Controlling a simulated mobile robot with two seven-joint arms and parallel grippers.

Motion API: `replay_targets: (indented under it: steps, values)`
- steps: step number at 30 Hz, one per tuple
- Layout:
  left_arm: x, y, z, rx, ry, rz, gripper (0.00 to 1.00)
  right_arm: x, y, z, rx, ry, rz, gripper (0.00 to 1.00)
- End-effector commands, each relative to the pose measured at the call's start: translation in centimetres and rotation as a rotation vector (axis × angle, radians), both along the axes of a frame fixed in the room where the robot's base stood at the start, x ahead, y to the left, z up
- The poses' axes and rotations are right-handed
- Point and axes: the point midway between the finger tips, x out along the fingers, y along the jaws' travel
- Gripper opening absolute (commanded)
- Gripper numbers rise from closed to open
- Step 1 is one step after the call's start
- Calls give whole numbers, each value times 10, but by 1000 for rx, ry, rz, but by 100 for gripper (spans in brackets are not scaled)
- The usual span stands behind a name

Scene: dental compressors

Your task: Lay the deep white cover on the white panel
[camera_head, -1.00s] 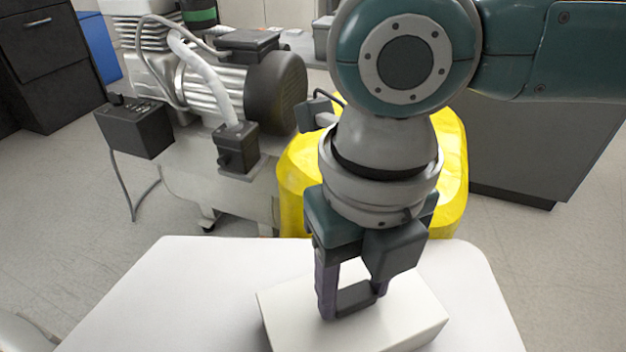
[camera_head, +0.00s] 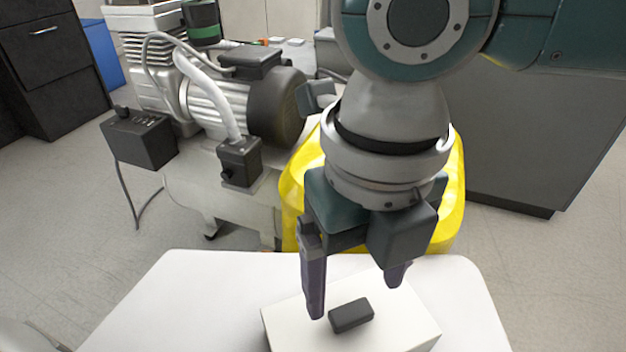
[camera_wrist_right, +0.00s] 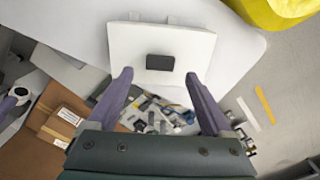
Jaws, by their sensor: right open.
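The deep white cover (camera_head: 290,326) is a white box shape with a dark block-like handle (camera_head: 351,315) on top. It appears to lie flat on the white panel (camera_head: 190,290), whose rounded corners show in the head view. The cover also shows in the right wrist view (camera_wrist_right: 135,42), its handle (camera_wrist_right: 160,62) near the middle. My right gripper (camera_head: 355,299) is open and empty, its purple fingers spread above the cover on either side of the handle, apart from it. A grey and purple part at the left of the right wrist view may be my left gripper (camera_wrist_right: 12,103); its fingers are unclear.
A compressor with a dark motor (camera_head: 277,105) stands behind the panel at left. A yellow object (camera_head: 292,200) is right behind the panel. A grey cabinet (camera_head: 540,140) stands at right. Cardboard boxes (camera_wrist_right: 66,117) and small parts lie below in the right wrist view.

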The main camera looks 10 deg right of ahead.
Motion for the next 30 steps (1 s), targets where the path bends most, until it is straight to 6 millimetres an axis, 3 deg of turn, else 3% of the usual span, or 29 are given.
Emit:
replay_targets:
  steps: [1,3,9,14,20,23,26,30]
  values:
    - [0,1,15,2,0,-1,50,0,0,20,0,-1,0,84]
    - [0,1,23,4,-1,-3,50,0,0,36,1,-2,0,84]
    - [0,2,39,8,-1,-5,50,0,0,68,0,0,0,84]
    - [0,2,42,8,-1,-5,50,0,0,78,0,1,-1,84]
    - [0,2,42,7,-1,-5,50,-6,9,74,29,2,-40,84]
    - [0,1,42,5,-1,-4,50,-20,33,68,113,7,-175,84]
    - [0,1,42,3,-1,-2,50,-38,64,66,251,30,-439,84]
    - [0,0,42,-1,-1,1,50,-51,87,70,439,107,-979,84]
